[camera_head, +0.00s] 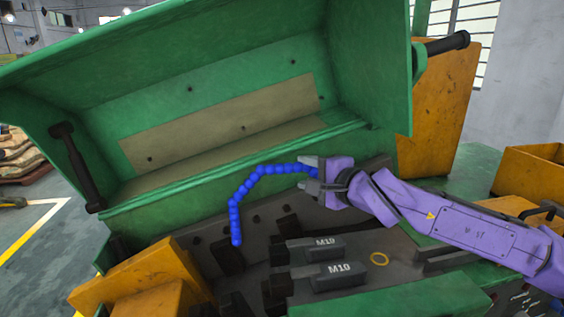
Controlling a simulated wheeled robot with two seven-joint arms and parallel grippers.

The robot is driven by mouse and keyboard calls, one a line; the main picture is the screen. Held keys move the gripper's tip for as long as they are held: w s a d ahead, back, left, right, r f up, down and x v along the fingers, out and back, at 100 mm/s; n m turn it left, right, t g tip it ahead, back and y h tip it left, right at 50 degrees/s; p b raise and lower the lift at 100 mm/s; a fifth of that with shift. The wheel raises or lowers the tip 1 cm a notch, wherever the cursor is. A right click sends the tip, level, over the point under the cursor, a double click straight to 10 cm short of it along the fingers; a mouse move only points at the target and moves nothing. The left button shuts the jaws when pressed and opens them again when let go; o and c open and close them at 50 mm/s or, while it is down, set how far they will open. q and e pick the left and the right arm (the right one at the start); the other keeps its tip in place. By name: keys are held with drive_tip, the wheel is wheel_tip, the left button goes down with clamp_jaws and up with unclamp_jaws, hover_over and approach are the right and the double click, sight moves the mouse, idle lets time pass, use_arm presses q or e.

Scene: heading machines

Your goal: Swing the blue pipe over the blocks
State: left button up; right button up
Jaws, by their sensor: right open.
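The blue pipe (262,172), a beaded flexible hose, rises from its low end, arches over and runs right to its other end at my right gripper. My right gripper (309,173) is open, with its fingers around or right beside that end of the pipe; I cannot tell whether they touch it. Two dark blocks marked M10, a front block (337,276) and a rear block (316,248), lie below and to the right of the pipe's low end. The pipe hangs left of the labelled blocks. My left gripper is not in view.
A green machine cover (230,75) stands raised behind the pipe, with a dark handle (77,165) at its left. Yellow boxes stand at the front left (140,280) and right (535,170).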

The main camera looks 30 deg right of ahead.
sight(295, 170)
drive_tip(key=b+x, duration=0.2)
drive_tip(key=x, duration=0.5)
drive_tip(key=shift+w+f+b, duration=0.25)
drive_tip(key=shift+w+b, duration=0.1)
drive_tip(key=shift+w+a, duration=0.15)
drive_tip(key=shift+w, duration=0.35)
drive_tip(key=shift+c, duration=0.4)
clamp_jaws()
